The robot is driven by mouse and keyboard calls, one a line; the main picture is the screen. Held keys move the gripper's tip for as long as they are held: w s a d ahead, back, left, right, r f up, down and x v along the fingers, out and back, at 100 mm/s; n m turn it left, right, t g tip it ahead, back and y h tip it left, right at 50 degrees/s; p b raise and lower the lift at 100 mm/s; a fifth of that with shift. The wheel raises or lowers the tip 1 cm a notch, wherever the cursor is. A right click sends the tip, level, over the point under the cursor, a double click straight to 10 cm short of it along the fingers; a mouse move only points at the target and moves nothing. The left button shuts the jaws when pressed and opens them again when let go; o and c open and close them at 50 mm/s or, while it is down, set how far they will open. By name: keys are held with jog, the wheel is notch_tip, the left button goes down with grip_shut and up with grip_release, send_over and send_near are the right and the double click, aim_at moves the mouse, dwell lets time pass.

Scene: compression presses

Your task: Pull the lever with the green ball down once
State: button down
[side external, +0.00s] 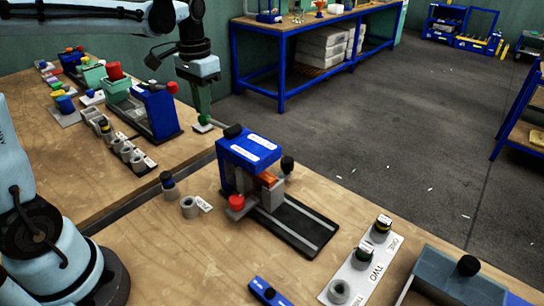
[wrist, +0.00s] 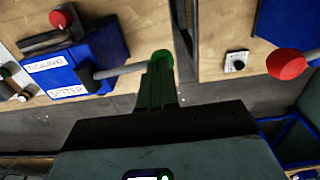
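The lever's green ball (wrist: 162,57) is at the end of a grey rod in the wrist view. The rod runs left to a blue press (wrist: 72,68) with white labels. In the side view the blue press (side external: 248,150) stands on the front wooden table, and the green ball (side external: 203,125) is at its upper left. My gripper (wrist: 160,70) has dark green fingers that look close together, with their tips right at the ball. In the side view my gripper (side external: 203,117) points down over it. I cannot tell whether the fingers touch the ball.
A second blue press (side external: 155,108) with a red ball (side external: 172,87) stands on the table behind. Grey rings (side external: 189,207), a labelled board (side external: 362,268) and a grey tray (side external: 452,285) are on the front table.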

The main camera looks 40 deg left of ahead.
jog(key=shift+f, duration=1.05)
notch_tip(320, 180, up, 13)
jog(key=shift+f, duration=0.2)
dwell(1.4)
jog(key=s+d+f+t, duration=0.7)
jog(key=s+d+f, duration=0.2)
jog(key=f, duration=0.4)
jog(key=shift+d+f, duration=0.15)
jog(key=shift+d, duration=0.35)
